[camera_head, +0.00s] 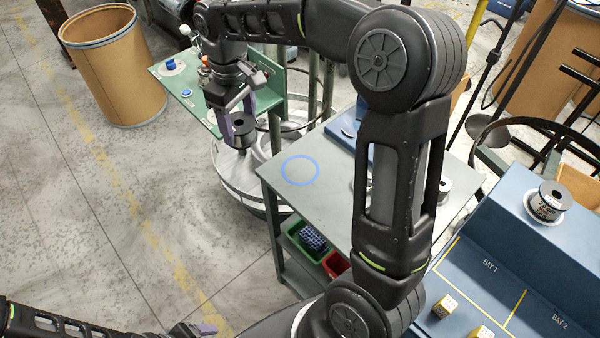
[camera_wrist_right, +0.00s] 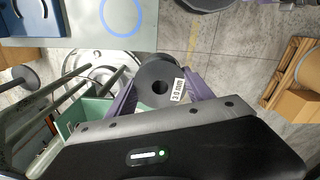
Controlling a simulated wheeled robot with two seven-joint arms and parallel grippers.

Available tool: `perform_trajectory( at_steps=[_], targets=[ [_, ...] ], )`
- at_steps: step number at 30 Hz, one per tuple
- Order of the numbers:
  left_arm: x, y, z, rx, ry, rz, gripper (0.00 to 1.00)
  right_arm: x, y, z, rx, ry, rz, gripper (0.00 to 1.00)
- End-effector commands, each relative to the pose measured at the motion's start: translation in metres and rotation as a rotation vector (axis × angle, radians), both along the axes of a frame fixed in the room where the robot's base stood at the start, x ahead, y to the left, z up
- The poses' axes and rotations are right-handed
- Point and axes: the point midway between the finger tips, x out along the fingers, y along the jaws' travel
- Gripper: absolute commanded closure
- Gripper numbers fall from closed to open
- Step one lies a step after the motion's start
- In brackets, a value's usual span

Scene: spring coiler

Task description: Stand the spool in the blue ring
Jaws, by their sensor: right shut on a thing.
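The spool (camera_wrist_right: 160,88) is dark with a pale label and sits between the purple fingers of my right gripper (camera_wrist_right: 157,97). In the head view the same spool (camera_head: 242,130) hangs in my right gripper (camera_head: 236,122), above the round metal machine and left of the green table. The right gripper is shut on it. The blue ring (camera_head: 300,171) is a flat circle on the green table top, empty, to the right of and below the spool in the picture. It also shows at the top of the right wrist view (camera_wrist_right: 122,14).
The green table (camera_head: 335,205) has free room around the ring. A green panel with buttons (camera_head: 172,85) stands behind the spool. A blue bench (camera_head: 510,262) at right carries another spool (camera_head: 546,202) and yellow blocks (camera_head: 444,306). Green and red bins (camera_head: 337,264) sit under the table.

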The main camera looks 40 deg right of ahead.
Motion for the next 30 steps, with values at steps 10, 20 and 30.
perform_trajectory(
  at_steps=[10, 20, 30],
  targets=[
    [0.004, -0.002, -0.045, -0.008, -0.012, -0.003, 0.27, -0.060, -0.081, -0.014, -0.002, -0.006, 0.650, 1.00],
    [0.005, -0.002, -0.052, -0.011, -0.016, -0.004, 0.27, -0.082, -0.101, -0.013, -0.004, -0.005, 0.883, 1.00],
    [0.005, -0.002, -0.051, -0.010, -0.017, -0.004, 0.27, -0.082, -0.101, -0.019, -0.002, -0.001, 0.882, 1.00]
  ],
)
